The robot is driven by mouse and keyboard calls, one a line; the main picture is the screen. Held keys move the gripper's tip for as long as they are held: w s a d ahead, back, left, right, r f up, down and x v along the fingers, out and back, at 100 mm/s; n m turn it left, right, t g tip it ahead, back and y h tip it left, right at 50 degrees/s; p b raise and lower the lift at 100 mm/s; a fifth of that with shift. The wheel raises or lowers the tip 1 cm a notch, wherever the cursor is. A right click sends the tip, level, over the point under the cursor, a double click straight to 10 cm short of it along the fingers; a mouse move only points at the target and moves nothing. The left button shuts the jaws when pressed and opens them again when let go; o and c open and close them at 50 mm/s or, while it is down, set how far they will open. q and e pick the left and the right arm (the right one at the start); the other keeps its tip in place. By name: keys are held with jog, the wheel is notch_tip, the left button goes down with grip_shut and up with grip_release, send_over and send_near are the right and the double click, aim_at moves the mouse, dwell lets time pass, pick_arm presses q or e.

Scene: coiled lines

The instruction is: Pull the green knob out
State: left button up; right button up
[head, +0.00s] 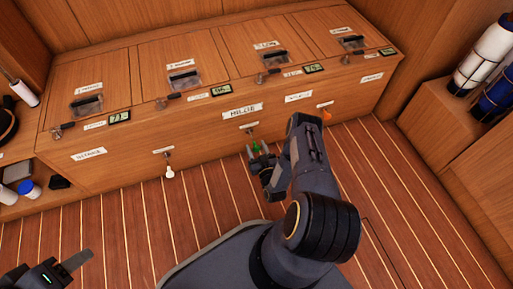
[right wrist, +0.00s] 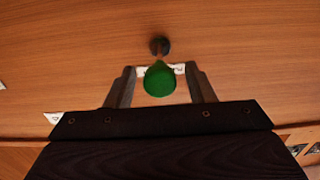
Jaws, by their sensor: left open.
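The green knob (head: 256,147) sticks out from the wooden front of the long chest, below its middle label. It also shows in the right wrist view (right wrist: 160,80), a round green ball in front of a dark round mount. My right gripper (head: 262,157) is at the knob. In the right wrist view its two fingers (right wrist: 160,70) stand open, one on each side of the knob, with a gap visible on both sides. My left gripper (head: 78,262) is open and empty at the lower left of the head view, far from the knob.
A white knob (head: 170,173) hangs to the left and an orange knob (head: 326,114) to the right on the same chest front. The chest top (head: 215,55) has latched lids and small displays. The striped floor (head: 400,210) is clear. Shelves flank both sides.

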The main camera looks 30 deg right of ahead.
jog(key=p+v, duration=0.2)
jog(key=v, duration=0.5)
jog(key=shift+s+p, duration=0.35)
jog(key=shift+a, duration=0.1)
dwell(0.4)
